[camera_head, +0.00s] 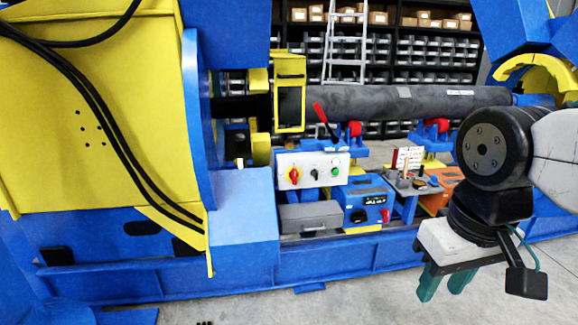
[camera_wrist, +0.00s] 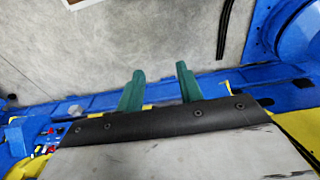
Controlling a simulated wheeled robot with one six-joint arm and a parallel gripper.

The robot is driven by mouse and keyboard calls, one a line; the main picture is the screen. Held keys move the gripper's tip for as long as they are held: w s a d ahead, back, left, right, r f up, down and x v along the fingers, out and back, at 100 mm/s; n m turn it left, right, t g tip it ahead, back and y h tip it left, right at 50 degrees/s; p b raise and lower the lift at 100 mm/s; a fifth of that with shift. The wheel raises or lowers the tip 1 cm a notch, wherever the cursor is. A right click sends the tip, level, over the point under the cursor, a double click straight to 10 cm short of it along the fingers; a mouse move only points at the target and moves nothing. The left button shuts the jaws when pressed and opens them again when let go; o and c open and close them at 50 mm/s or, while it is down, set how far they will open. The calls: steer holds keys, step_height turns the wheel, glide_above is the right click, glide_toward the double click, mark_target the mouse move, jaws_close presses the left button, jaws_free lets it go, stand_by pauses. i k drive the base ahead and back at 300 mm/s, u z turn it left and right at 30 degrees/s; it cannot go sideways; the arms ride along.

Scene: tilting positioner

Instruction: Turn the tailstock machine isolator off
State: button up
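A white control panel (camera_head: 312,163) stands on the blue machine bed in the head view. It carries a red and yellow rotary switch (camera_head: 294,175), which looks like an isolator, plus a small black knob and a green button. No label is legible, so I cannot tell whether it is the tailstock isolator. The switch's handle position is too small to tell. My gripper (camera_head: 445,284) is at the lower right, well apart from the panel, fingers pointing down. In the wrist view its green fingers (camera_wrist: 160,72) are spread with nothing between them; no switch is recognisable there.
A blue box (camera_head: 367,200) with a black knob and an orange box (camera_head: 437,195) stand right of the panel. A grey case (camera_head: 310,216) lies below it. A red-handled lever (camera_head: 320,113) rises behind. A long dark cylinder (camera_head: 400,103) spans above. Front floor (camera_head: 340,298) is clear.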

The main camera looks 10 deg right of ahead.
mark_target(294, 175)
steer(key=i, duration=1.35)
